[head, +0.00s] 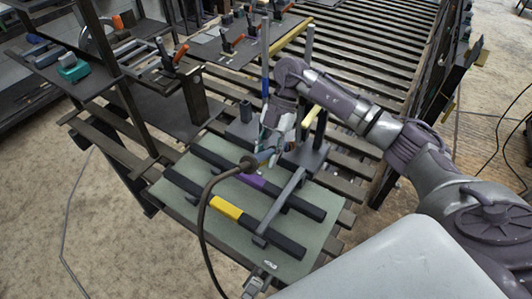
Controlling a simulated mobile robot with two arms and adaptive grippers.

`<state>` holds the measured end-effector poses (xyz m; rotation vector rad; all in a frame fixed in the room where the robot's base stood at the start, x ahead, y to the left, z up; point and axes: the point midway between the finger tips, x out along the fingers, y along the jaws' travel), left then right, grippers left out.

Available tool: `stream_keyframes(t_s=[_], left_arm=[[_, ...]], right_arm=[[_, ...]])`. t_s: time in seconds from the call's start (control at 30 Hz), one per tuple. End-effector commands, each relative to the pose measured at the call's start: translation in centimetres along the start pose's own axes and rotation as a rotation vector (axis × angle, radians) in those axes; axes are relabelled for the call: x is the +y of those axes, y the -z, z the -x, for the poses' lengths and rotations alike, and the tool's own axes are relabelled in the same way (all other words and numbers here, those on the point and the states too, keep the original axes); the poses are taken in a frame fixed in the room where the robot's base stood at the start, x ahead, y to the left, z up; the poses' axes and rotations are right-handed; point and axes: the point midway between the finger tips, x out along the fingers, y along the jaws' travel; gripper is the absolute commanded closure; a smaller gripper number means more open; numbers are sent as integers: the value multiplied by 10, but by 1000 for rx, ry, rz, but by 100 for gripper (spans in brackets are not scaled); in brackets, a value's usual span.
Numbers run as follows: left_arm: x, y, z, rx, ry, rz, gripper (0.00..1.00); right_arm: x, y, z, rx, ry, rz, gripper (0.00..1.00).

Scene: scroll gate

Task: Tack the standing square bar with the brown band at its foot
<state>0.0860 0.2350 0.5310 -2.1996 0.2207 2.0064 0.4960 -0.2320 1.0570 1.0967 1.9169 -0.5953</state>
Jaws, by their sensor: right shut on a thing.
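My right gripper (272,146) is shut on a welding torch (248,163), whose dark cable loops down to the front. It is over the green plate, near the far dark bar. A tall grey standing bar (265,45) with a blue band low on it rises behind the gripper. A second grey standing bar (309,42) is to its right, its lower part hidden by my arm. I cannot make out a brown band on any standing bar.
A slatted table (362,60) extends behind. Shelving with clamps stands at left.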

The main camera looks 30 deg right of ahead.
Motion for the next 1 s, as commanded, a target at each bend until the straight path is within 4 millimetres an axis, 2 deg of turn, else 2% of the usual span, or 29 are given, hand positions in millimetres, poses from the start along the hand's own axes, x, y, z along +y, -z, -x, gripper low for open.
stream_keyframes(t_s=[0.57, 1.0], left_arm=[[0, 0, 4, 0, 0, 0, 52], [0, 0, -2, 0, 0, 0, 52]], right_arm=[[0, 0, 1, 0, -2, 1, 100], [1, -11, 1, 0, -3, 1, 100]])
